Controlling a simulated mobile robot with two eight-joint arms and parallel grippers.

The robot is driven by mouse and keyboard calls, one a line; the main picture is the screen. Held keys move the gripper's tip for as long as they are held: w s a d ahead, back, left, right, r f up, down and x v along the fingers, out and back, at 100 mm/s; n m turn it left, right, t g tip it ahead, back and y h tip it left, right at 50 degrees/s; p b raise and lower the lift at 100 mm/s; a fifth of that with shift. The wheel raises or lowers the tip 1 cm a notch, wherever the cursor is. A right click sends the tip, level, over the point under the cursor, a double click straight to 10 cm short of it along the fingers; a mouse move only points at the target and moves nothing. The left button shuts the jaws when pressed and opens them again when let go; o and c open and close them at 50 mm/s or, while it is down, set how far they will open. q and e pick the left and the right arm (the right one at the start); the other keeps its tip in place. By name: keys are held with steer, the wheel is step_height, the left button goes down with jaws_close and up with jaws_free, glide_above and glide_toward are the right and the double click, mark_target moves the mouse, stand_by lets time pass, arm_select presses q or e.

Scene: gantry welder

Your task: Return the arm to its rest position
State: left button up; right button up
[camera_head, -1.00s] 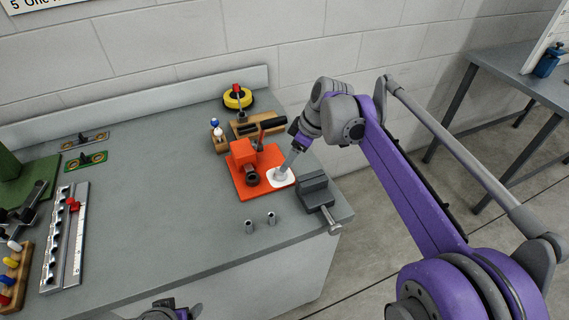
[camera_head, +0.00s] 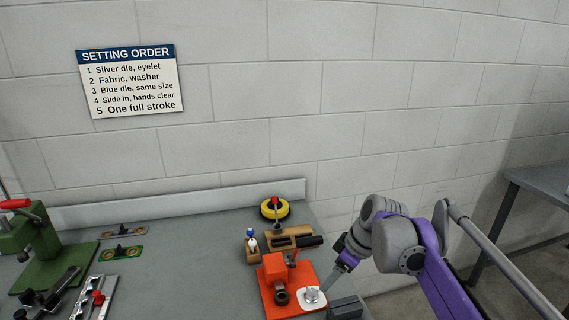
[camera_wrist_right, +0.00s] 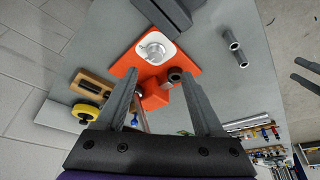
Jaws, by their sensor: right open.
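My right gripper (camera_head: 338,280) points down at the right of the orange press (camera_head: 276,272), close to a silver round piece (camera_head: 312,296) on a white pad. In the right wrist view my right gripper (camera_wrist_right: 160,78) has its two fingers spread with nothing held between them. The silver piece (camera_wrist_right: 155,47) and white pad lie beyond the fingertips, clear of them. My left gripper does not show in the head view; two dark prongs at the right edge of the wrist view may be its fingers.
A dark grey block (camera_head: 345,308) stands right of the press. Behind it are a wooden holder (camera_head: 292,238) and a yellow ring (camera_head: 275,209). A green press (camera_head: 45,255) is at left. The middle of the bench is clear.

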steer(key=s+d+f+m+t+h+p, duration=0.1)
steer(key=s+f+m+p, duration=0.1)
steer(key=s, duration=0.6)
steer(key=s+d+f+m+h+p, duration=0.1)
steer(key=s+f+m+p, duration=0.1)
steer(key=s+m, duration=0.3)
steer(key=s+d+f+m+t+h+p, duration=0.1)
steer(key=s+f+m+p, duration=0.1)
steer(key=s, duration=1)
steer(key=shift+s+f+m+t+p, duration=0.15)
steer(key=shift+f+m+t+p, duration=0.25)
steer(key=shift+m, duration=0.3)
steer(key=shift+f, duration=0.1)
